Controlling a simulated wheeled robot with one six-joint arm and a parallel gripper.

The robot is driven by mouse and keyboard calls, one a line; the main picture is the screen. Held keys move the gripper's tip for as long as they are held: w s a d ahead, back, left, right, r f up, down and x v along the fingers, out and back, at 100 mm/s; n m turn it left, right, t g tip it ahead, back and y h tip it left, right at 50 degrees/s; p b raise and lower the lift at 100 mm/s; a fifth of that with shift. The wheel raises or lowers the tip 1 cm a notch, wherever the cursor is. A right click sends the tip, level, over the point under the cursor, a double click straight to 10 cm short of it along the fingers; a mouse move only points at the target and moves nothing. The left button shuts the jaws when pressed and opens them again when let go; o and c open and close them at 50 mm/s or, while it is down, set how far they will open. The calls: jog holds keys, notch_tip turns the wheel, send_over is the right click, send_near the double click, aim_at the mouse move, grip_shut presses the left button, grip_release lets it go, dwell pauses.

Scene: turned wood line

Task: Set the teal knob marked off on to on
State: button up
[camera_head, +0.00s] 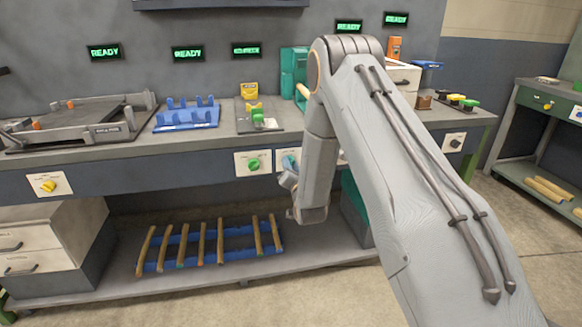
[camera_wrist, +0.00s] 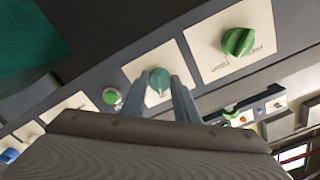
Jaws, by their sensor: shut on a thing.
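The teal knob (camera_wrist: 160,78) sits on a white plate on the bench's front panel. In the wrist view its rounded top shows between the two fingers of my gripper (camera_wrist: 159,88), which are shut on it from either side. The markings on its plate are covered or too small to read, so I cannot tell which way it points. In the head view the teal knob (camera_head: 289,160) shows just left of my arm, partly covered.
A green knob (camera_wrist: 238,41) on its own white plate is close beside the teal one; it also shows in the head view (camera_head: 254,165). A round green button (camera_wrist: 112,96) is on the other side. A yellow knob (camera_head: 48,186) is farther left. A blue rack (camera_head: 205,262) with wooden rods lies below.

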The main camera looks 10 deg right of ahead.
jog(key=o, duration=1.1)
jog(key=shift+c, duration=0.2)
jog(key=s, duration=0.7)
jog(key=shift+s, duration=0.4)
jog(key=shift+r, duration=0.1)
jog(key=s+r+n+g+p, duration=0.1)
jog(key=s+g, duration=0.5)
jog(key=s, duration=0.7)
jog(key=s+r+n+g+p, duration=0.2)
jog(key=s+r+g, duration=0.4)
jog(key=s, duration=0.8)
jog(key=s+r+n+g+p, duration=0.2)
jog(key=s+r+n+g, duration=0.2)
jog(key=s, duration=0.9)
jog(key=shift+s+g, duration=0.4)
jog(key=shift+g, duration=0.6)
